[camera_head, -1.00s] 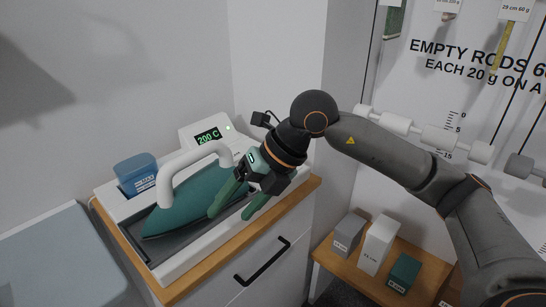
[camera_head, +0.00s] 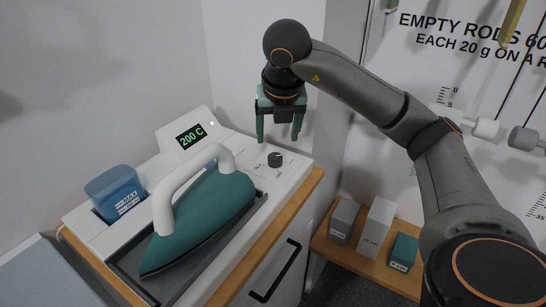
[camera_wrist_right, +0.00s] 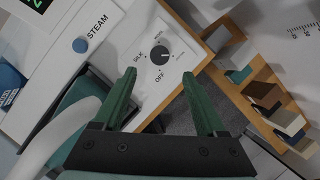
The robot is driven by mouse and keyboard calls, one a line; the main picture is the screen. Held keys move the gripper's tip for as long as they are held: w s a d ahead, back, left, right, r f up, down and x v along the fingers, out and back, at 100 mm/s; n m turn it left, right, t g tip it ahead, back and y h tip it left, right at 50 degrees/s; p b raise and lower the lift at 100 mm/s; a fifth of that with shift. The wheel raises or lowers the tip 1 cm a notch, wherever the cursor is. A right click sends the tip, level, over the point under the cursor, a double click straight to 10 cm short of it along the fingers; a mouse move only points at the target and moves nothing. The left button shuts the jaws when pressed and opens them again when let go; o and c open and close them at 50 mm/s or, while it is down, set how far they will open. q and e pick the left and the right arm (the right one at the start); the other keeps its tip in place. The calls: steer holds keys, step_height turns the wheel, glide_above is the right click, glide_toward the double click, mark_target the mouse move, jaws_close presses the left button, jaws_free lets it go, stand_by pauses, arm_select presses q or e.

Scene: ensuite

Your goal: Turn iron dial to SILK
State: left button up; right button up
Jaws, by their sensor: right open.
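The iron dial (camera_head: 275,159) is a small dark round knob on the white panel at the right end of the iron station. In the right wrist view, the dial (camera_wrist_right: 159,53) has SILK printed to its left and OFF below it. A small pale mark on the knob appears to face right, away from SILK. My right gripper (camera_head: 279,138) has green fingers, is open and empty, and points down above the dial, apart from it. In the wrist view the dial lies just beyond and between the fingertips (camera_wrist_right: 159,74). My left gripper is not in view.
The green iron (camera_head: 205,215) with a white handle rests in its grey tray, left of the dial. A display (camera_head: 190,136) reads 200 C. A blue water tank (camera_head: 115,192) stands at far left. Several small boxes (camera_head: 375,229) sit on a lower wooden shelf at right.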

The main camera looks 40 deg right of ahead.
mark_target(275, 156)
steer(key=x, duration=0.8)
steer(key=shift+w+d+f, duration=0.1)
steer(key=shift+w+f, duration=0.05)
steer(key=shift+f, duration=0.15)
jaws_close()
